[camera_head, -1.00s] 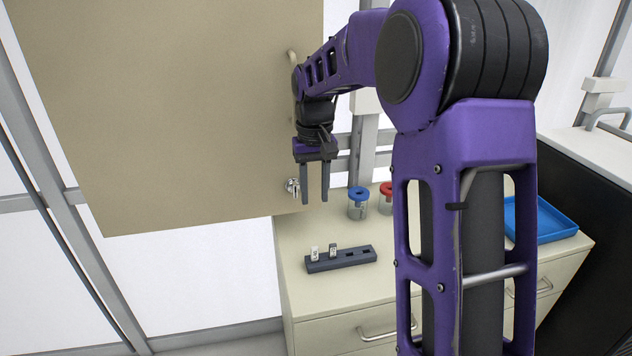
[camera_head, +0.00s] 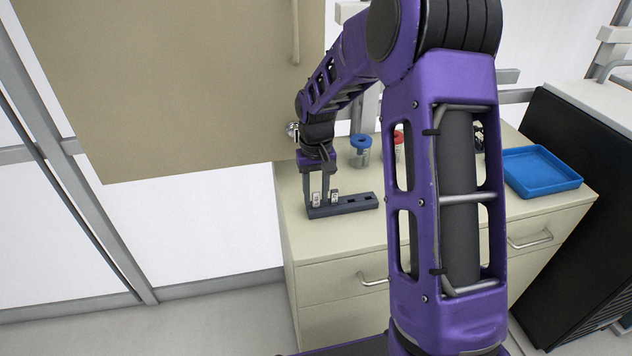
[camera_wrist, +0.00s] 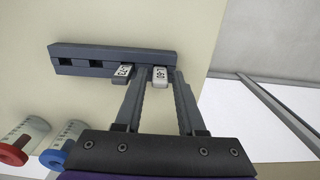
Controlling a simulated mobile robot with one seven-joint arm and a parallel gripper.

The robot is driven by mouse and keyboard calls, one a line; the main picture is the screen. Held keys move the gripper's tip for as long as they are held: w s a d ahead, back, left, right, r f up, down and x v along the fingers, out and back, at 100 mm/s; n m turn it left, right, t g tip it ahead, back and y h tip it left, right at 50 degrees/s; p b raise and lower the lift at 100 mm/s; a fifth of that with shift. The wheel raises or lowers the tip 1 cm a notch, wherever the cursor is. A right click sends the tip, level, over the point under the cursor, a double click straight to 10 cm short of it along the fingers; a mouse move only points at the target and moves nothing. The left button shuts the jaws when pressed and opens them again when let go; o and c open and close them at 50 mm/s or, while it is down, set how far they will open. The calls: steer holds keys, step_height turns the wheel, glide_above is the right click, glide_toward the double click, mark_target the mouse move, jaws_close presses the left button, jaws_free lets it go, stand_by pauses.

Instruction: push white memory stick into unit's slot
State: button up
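A white memory stick (camera_head: 316,199) stands upright at the left end of a dark grey slotted holder (camera_head: 352,205) on the counter. In the wrist view the white stick (camera_wrist: 160,76) shows a printed label. My gripper (camera_head: 316,190) points down at the holder, open, with one finger on each side of this stick. Gaps show between the stick and both fingers (camera_wrist: 160,80). A second, greyer stick (camera_head: 334,195) with a white label stands beside it, just outside one finger. Two holder slots are empty. I cannot make out any other unit with a slot.
A blue-lidded jar (camera_head: 360,150) and a red-lidded jar (camera_head: 399,142) stand behind the holder. A blue tray (camera_head: 542,171) lies at the right of the counter. A large beige panel (camera_head: 190,90) with a handle hangs at the upper left, close to my arm.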

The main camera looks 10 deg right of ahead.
mark_target(316, 192)
steer(key=shift+f, duration=0.3)
jaws_close()
steer(key=shift+r+p, duration=1.1)
steer(key=shift+r, duration=0.4)
steer(key=shift+r+p, duration=1.1)
steer(key=shift+r, duration=0.35)
